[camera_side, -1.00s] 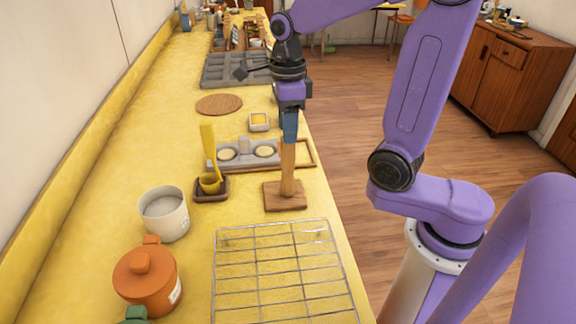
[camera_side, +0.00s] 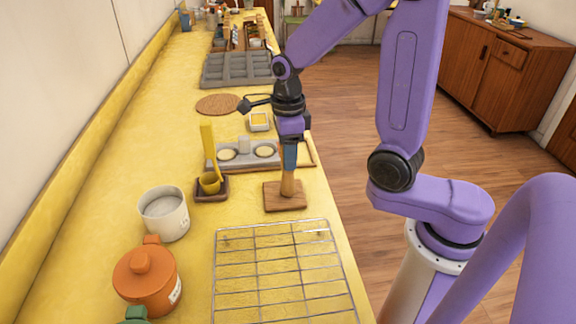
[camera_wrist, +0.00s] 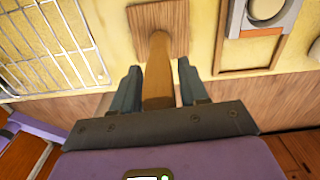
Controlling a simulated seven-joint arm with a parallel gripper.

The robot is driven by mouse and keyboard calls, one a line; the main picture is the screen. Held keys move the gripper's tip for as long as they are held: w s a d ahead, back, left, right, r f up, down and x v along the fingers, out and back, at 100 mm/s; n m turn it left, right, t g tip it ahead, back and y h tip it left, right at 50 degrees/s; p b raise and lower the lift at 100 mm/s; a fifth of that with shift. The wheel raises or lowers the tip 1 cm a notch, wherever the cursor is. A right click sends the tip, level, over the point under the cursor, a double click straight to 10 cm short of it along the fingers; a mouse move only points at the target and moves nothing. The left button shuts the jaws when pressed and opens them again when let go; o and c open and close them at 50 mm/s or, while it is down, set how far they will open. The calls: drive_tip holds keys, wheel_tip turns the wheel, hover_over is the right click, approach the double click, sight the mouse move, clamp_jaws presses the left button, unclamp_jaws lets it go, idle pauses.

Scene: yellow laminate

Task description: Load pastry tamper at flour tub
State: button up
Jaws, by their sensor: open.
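The pastry tamper (camera_side: 288,187) is a wooden handle standing upright on a square wooden block (camera_side: 271,200) near the counter's right edge. My gripper (camera_side: 289,168) is low over it, pointing down, and hides the handle's upper part. In the wrist view, the open fingers (camera_wrist: 157,80) stand either side of the handle (camera_wrist: 158,65), with gaps showing. The block (camera_wrist: 172,17) lies past the fingertips. A pale round tub (camera_side: 182,220) with whitish contents, which looks like the flour tub, stands to the left, nearer the side camera.
A wire rack (camera_side: 285,270) lies in front of the block. Behind are a grey tray with round wells (camera_side: 247,163) and a wooden frame (camera_side: 312,152). A yellow upright tool (camera_side: 209,150) stands in a dark holder (camera_side: 222,190). An orange lidded pot (camera_side: 147,277) is front left.

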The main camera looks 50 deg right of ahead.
clamp_jaws()
drive_tip(key=shift+r, duration=3.5)
